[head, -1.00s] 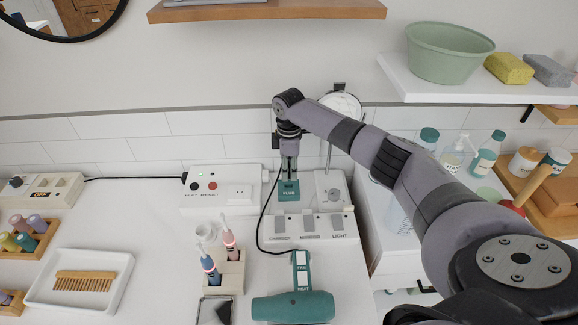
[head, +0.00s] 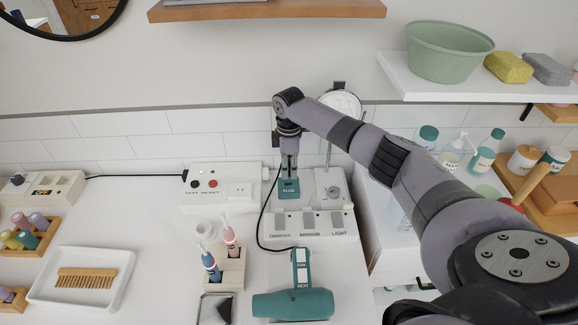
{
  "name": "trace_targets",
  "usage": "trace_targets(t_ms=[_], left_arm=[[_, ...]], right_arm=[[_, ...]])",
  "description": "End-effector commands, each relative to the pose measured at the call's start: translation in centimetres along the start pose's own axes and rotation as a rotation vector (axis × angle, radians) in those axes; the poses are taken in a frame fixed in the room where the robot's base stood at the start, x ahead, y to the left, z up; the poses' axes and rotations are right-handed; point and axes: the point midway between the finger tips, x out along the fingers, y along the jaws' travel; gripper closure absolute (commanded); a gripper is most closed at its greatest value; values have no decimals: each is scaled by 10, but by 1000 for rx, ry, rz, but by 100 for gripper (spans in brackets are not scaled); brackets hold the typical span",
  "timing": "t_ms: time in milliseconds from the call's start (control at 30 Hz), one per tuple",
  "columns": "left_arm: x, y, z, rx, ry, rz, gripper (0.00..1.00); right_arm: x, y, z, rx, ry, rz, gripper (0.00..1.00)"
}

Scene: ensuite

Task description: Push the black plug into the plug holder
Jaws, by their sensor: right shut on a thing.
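The plug holder (head: 289,190) is a small teal block marked PLUG, on the counter near the back wall. My right gripper (head: 289,171) points down right above it, its fingertips at the holder's top. It is shut on the black plug, which is mostly hidden between the fingers. A black cord (head: 263,208) runs from the teal hair dryer (head: 292,304) up to the gripper. How deep the plug sits in the holder cannot be told. My left gripper is not in view.
A switch panel (head: 310,224) lies just in front of the holder. A white socket box (head: 220,190) with red and black buttons stands to its left. Toothbrushes stand in a wooden holder (head: 225,268). A white tray (head: 118,285) with a brush lies at left.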

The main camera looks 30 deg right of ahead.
Motion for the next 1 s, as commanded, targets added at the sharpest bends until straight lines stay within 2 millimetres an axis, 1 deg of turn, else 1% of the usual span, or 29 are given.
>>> trace_targets(t_ms=[267,533,1000], left_arm=[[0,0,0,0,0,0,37],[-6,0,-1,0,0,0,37],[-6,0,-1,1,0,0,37]], right_arm=[[0,0,0,0,0,0,100],[-1,0,0,0,1,0,100],[0,0,0,0,0,0,100]])
